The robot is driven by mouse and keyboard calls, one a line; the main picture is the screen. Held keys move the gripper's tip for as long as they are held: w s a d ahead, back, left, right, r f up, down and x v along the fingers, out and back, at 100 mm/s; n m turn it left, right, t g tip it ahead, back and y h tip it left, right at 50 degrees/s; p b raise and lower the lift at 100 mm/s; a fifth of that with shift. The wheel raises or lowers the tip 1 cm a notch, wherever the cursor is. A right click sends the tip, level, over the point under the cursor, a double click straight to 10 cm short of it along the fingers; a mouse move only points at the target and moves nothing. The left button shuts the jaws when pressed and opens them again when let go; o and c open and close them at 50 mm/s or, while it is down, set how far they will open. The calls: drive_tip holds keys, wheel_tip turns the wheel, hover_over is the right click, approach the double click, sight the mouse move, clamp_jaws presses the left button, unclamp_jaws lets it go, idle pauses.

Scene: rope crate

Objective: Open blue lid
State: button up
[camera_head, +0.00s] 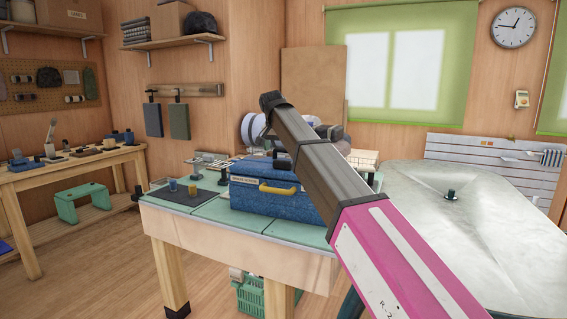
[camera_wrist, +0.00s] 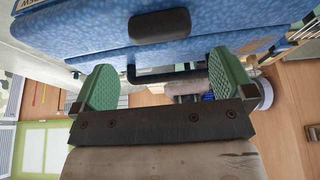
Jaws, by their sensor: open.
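The blue box (camera_head: 270,203) stands on the green-topped table, with its blue lid (camera_head: 262,167) looking shut. A yellow handle (camera_head: 277,188) and a pale label are on its front. In the wrist view a speckled blue surface (camera_wrist: 85,38) of it fills the top, with a dark oval pad (camera_wrist: 160,26) and a dark bar-like handle (camera_wrist: 165,75). My gripper (camera_wrist: 165,82) is open, its green finger pads on either side of the bar. I cannot tell whether they touch it.
The table (camera_head: 185,222) also holds a dark mat (camera_head: 180,200) with small blue and yellow pieces, left of the box. A pale roll (camera_head: 250,128) is behind the box. A grey-topped table (camera_head: 490,215) stands at the right.

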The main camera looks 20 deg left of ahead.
sight(282, 161)
drive_tip(key=x, duration=0.7)
drive_tip(key=shift+w+f, duration=0.1)
drive_tip(key=shift+f, duration=0.1)
